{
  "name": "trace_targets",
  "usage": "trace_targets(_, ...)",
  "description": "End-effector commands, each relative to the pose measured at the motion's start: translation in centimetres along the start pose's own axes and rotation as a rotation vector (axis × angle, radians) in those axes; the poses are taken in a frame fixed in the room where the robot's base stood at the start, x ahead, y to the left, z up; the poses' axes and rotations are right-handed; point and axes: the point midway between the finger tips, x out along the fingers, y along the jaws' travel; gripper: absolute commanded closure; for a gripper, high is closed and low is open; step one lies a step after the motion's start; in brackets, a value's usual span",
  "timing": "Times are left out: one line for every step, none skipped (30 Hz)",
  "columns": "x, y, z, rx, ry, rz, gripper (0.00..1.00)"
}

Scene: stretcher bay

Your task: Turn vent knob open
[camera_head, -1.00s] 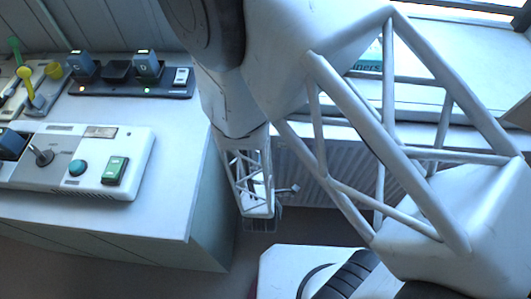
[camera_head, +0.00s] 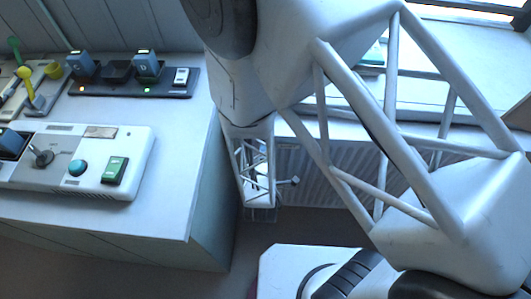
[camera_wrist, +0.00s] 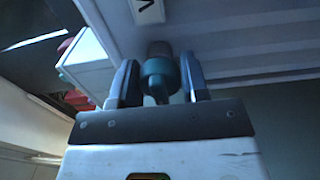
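In the wrist view, a teal knob (camera_wrist: 158,76) with a dark reddish part beyond it shows between the two fingers of my gripper (camera_wrist: 157,68). I take it to be the vent knob. The dark fingers are apart, one on each side of it, with a narrow gap at the left; whether either touches the knob is unclear. A white label with a black angled mark (camera_wrist: 149,10) is just above it. In the head view, my fingers and this knob cannot be made out.
At the left of the head view, a white control box (camera_head: 128,145) with a lever and buttons sits on a pale cabinet (camera_head: 170,190). A dark switch strip (camera_head: 120,90) lies behind it. A ribbed radiator (camera_head: 320,178) stands under the pale sill (camera_head: 475,80). Floor shows between cabinet and radiator.

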Motion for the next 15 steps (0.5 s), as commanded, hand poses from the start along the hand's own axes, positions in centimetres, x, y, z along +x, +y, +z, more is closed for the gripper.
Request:
trace_targets(-0.01, 0.0, 0.0, 0.0, 0.0, 0.0, 0.66)
trace_targets(-0.01, 0.0, 0.0, 0.0, 0.0, 0.0, 0.71)
trace_targets(-0.01, 0.0, 0.0, 0.0, 0.0, 0.0, 0.77)
trace_targets(-0.01, 0.0, 0.0, 0.0, 0.0, 0.0, 0.81)
trace_targets(-0.01, 0.0, 0.0, 0.0, 0.0, 0.0, 0.84)
trace_targets(-0.01, 0.0, 0.0, 0.0, 0.0, 0.0, 0.84)
trace_targets(-0.01, 0.0, 0.0, 0.001, 0.0, 0.0, 0.84)
trace_targets(-0.01, 0.0, 0.0, 0.001, 0.0, 0.0, 0.84)
trace_targets(-0.01, 0.0, 0.0, 0.003, 0.0, 0.0, 0.84)
trace_targets(-0.01, 0.0, 0.0, 0.006, 0.0, 0.0, 0.84)
trace_targets(-0.01, 0.0, 0.0, 0.009, 0.0, 0.0, 0.84)
trace_targets(-0.02, 0.0, 0.01, 0.014, 0.0, 0.0, 0.84)
trace_targets(-0.02, 0.0, 0.0, 0.02, 0.0, 0.0, 0.84)
trace_targets(-0.02, 0.0, 0.01, 0.027, 0.0, 0.0, 0.84)
trace_targets(-0.02, 0.0, 0.01, 0.037, 0.0, 0.0, 0.84)
